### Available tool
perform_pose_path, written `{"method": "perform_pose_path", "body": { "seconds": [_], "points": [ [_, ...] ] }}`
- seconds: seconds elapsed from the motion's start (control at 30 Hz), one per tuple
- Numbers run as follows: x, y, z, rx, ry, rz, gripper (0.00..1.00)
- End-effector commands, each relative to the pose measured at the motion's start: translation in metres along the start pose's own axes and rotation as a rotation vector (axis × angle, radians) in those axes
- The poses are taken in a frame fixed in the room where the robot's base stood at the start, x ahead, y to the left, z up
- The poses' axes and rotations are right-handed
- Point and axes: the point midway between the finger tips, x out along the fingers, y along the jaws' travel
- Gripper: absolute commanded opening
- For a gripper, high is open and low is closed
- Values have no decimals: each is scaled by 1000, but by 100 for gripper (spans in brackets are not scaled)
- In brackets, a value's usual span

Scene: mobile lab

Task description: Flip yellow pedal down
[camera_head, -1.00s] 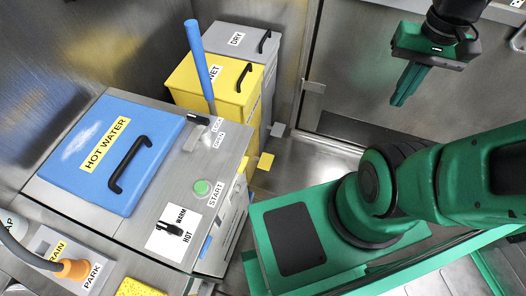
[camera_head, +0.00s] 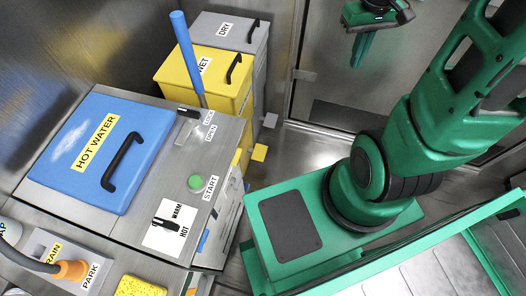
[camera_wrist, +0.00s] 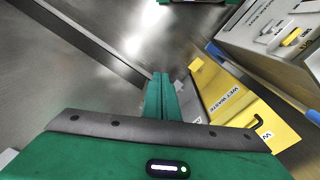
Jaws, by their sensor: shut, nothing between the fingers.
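The yellow pedal (camera_head: 260,152) is a small flat tab sticking out low at the front of the yellow WET bin (camera_head: 205,82). It also shows in the wrist view (camera_wrist: 197,64), at the foot of the bin marked WET WASTE. Whether it is tilted up or down is hard to tell. My gripper (camera_head: 359,52) is shut and empty, high up to the right of the bins and apart from the pedal. In the wrist view its closed fingers (camera_wrist: 161,85) point toward the floor, left of the pedal.
A grey DRY bin (camera_head: 233,32) with its own grey pedal (camera_head: 270,120) stands behind the yellow bin. Metal floor lies open before the pedals.

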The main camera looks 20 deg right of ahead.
Motion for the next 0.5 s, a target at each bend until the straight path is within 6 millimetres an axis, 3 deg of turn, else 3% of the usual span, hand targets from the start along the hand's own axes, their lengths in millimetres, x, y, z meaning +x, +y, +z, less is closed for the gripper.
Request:
{"method": "perform_pose_path", "body": {
  "seconds": [0.2,0.5],
  "points": [
    [60,-18,-63,-203,12,-2,0],
    [160,-56,-128,-466,50,-32,0]
  ]
}}
